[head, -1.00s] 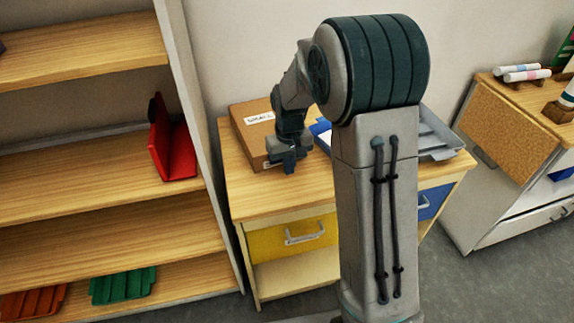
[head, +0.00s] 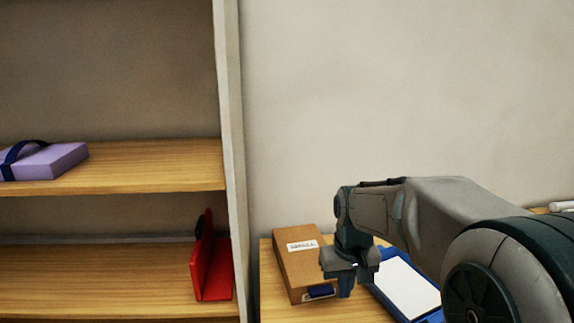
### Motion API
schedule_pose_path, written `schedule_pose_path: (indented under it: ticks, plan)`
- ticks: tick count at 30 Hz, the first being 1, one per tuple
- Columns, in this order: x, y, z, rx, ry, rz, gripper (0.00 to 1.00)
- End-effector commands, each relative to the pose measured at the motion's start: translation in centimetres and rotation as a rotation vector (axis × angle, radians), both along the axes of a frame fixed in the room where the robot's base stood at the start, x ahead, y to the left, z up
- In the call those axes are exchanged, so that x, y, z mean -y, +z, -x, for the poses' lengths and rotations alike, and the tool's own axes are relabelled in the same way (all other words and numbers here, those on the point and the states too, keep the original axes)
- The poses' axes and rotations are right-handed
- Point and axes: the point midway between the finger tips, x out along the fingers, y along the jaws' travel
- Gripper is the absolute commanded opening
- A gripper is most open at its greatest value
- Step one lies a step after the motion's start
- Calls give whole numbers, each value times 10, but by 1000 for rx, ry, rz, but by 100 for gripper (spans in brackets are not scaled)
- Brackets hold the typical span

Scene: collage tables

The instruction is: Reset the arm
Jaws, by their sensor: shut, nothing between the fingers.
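My gripper (head: 346,287) points down above the wooden table (head: 280,308), at the right of the head view. Its fingers are together with nothing between them. It hangs between a brown cardboard box (head: 290,262) with a white label and a blue-rimmed tray or clipboard with a white surface (head: 408,287). I cannot tell how high it is above the table top. My arm stretches from the lower right corner and hides part of the table.
A wooden shelf unit (head: 229,120) stands at the left. It holds a lilac box with a dark blue strap (head: 55,160) and, lower, a red bookend-like object (head: 212,268). White rolls (head: 562,206) show at the right edge. The wall behind is bare.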

Motion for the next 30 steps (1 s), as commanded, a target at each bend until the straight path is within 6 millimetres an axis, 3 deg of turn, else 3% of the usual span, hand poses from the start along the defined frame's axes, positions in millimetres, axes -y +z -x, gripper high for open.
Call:
schedule_pose_path:
  ticks: [1,9,15,21,30]
  plan:
    - [3,6,18,21,-12,-2,0]
    - [15,12,102,110,-77,-10,0]
    - [20,3,148,160,-112,-14,0]
    - [22,-3,165,181,-129,-15,0]
    - [22,-3,165,181,-130,-15,0]
